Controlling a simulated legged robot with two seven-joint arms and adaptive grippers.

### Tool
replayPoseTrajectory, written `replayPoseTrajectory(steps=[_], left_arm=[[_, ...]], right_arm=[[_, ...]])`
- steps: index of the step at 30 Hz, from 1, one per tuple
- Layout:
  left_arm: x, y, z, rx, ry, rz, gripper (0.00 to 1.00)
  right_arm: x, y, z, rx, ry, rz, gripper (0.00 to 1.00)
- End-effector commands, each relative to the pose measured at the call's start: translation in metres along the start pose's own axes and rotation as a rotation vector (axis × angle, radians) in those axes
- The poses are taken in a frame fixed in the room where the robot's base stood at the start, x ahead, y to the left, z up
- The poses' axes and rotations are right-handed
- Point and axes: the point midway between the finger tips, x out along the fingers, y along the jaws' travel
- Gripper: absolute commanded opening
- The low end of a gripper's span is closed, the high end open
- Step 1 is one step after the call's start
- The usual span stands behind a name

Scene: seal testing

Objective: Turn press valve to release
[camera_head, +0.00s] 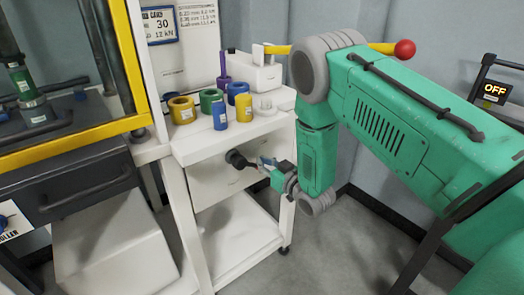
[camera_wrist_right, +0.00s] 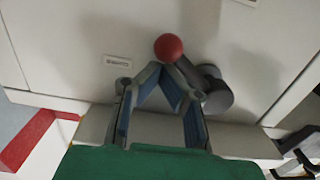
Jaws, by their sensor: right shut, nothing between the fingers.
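The press valve shows as a dark round knob (camera_head: 236,158) on the white front panel of the cart. In the right wrist view its dark round body (camera_wrist_right: 217,92) is just right of my fingertips. A red ball (camera_wrist_right: 168,47) shows right at the fingertips in that view; I cannot tell whether they touch it. My right gripper (camera_head: 262,162) is beside the knob, pointing toward the panel. It also shows in the right wrist view (camera_wrist_right: 168,70), its fingers shut with nothing between them. My left gripper is not in view.
The white cart top (camera_head: 190,150) holds coloured rings and cylinders, such as a yellow ring (camera_head: 182,111) and a blue cylinder (camera_head: 219,117). A yellow-framed press (camera_head: 75,143) stands at left. A red-tipped yellow lever (camera_head: 404,49) shows behind my right arm. An OFF display (camera_head: 494,92) is at right.

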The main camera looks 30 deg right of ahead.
Motion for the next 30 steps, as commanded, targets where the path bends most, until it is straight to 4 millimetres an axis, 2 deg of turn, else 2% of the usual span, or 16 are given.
replayPoseTrajectory(steps=[18, 30], left_arm=[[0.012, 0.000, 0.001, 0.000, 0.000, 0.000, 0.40], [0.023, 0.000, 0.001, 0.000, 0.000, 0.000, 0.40]], right_arm=[[0.002, -0.019, 0.036, 0.591, 0.001, -0.028, 0.00], [0.002, -0.037, 0.048, 0.898, 0.001, -0.045, 0.00]])
